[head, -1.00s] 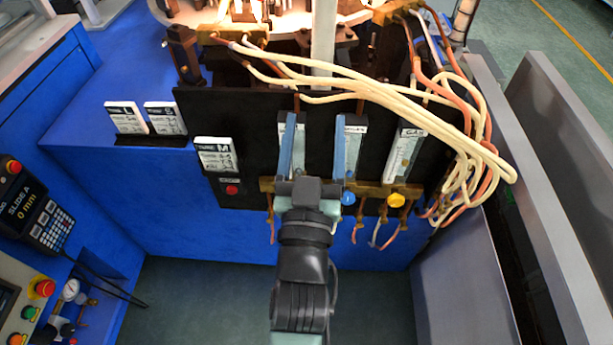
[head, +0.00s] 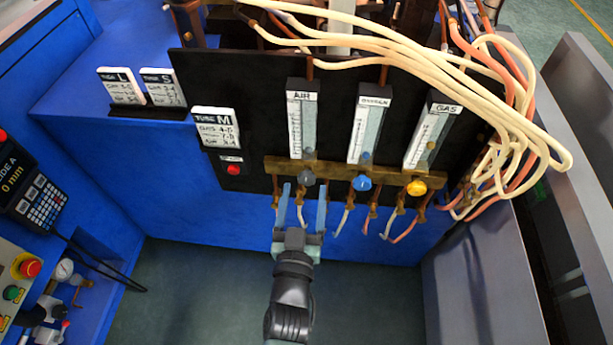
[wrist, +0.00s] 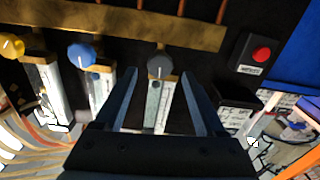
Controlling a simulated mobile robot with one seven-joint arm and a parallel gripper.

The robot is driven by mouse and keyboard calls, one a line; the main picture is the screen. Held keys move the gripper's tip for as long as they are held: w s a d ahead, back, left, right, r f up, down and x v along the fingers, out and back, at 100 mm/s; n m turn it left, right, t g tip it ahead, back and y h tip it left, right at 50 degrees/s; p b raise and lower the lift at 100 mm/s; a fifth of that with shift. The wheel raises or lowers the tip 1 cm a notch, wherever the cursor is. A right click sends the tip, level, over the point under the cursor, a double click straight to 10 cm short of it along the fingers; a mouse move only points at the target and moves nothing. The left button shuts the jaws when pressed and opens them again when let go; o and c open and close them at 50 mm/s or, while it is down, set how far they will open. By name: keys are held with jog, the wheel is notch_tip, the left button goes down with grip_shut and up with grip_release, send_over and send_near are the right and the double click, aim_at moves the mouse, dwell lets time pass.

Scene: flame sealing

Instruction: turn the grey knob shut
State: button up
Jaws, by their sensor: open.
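The grey knob (head: 306,177) sits on the brass bar below the flowmeter labelled AIR (head: 301,120). In the wrist view the grey knob (wrist: 160,66) shows between the two fingertips, with the flowmeter behind it. My gripper (head: 303,187) is open and empty, its blue fingers spread just below the knob in the head view. In the wrist view my gripper (wrist: 158,70) has dark fingers apart, with gaps to the knob on both sides. I cannot tell exactly how far the fingertips are from it in depth.
A blue knob (head: 362,182) and a yellow knob (head: 416,187) sit to the right on the brass bar (head: 336,173). Hoses hang below it. A red button (head: 233,170) is on the left of the black panel. Pale cables (head: 455,85) loop at the upper right.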

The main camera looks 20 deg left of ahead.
aim_at(306, 180)
jog(key=shift+x, duration=2.3)
grip_shut()
